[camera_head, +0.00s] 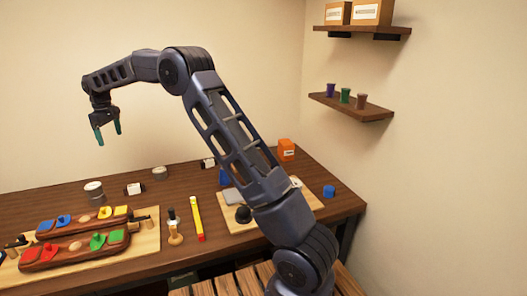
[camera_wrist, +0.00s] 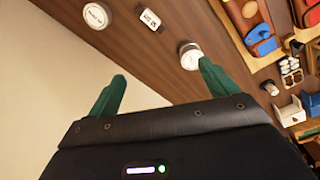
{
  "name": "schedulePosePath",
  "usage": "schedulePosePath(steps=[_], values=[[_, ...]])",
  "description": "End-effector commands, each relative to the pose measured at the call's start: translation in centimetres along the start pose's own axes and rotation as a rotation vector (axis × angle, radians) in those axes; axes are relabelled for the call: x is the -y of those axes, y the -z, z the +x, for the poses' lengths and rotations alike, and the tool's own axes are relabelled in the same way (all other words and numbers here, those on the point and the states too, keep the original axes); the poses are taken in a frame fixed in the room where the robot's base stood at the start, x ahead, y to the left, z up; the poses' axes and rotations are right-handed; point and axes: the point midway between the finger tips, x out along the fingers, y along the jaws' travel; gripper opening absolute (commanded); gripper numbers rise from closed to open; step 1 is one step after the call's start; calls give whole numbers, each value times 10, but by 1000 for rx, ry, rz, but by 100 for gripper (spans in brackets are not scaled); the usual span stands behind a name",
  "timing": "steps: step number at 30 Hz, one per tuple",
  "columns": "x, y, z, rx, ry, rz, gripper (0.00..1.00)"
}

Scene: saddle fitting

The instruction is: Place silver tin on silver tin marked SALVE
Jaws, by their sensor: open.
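Two silver tins stand apart on the table. One tin (camera_head: 94,189) is near the toy trays at the left; it also shows in the wrist view (camera_wrist: 190,56), close to one fingertip in the picture. The other tin (camera_head: 160,173) is further back; it shows at the top of the wrist view (camera_wrist: 97,16). Their lid labels are too small to read, so I cannot tell which is marked SALVE. My gripper (camera_head: 108,131) is open and empty, raised above the back left of the table. Its green fingers also show in the wrist view (camera_wrist: 162,74).
A small dark labelled item (camera_head: 134,189) lies between the tins. Trays of coloured pieces (camera_head: 75,248) lie on a board at the front left. A yellow box (camera_head: 197,218) and a stamp-like tool (camera_head: 174,232) are mid-table. Two wall shelves (camera_head: 352,107) are at the right.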

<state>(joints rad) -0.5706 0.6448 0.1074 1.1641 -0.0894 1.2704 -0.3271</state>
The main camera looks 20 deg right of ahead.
Motion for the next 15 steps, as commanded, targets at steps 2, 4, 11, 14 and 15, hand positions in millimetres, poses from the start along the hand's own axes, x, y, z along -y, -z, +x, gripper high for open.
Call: schedulePosePath(steps=[2,4,11,14,15], values=[[-13,-28,-25,-13,-11,39,85],[-22,-52,-43,-23,-19,73,85],[-43,-135,-94,-52,-45,184,85],[-48,-174,-112,-65,-56,234,85],[-49,-189,-119,-71,-61,254,85]])
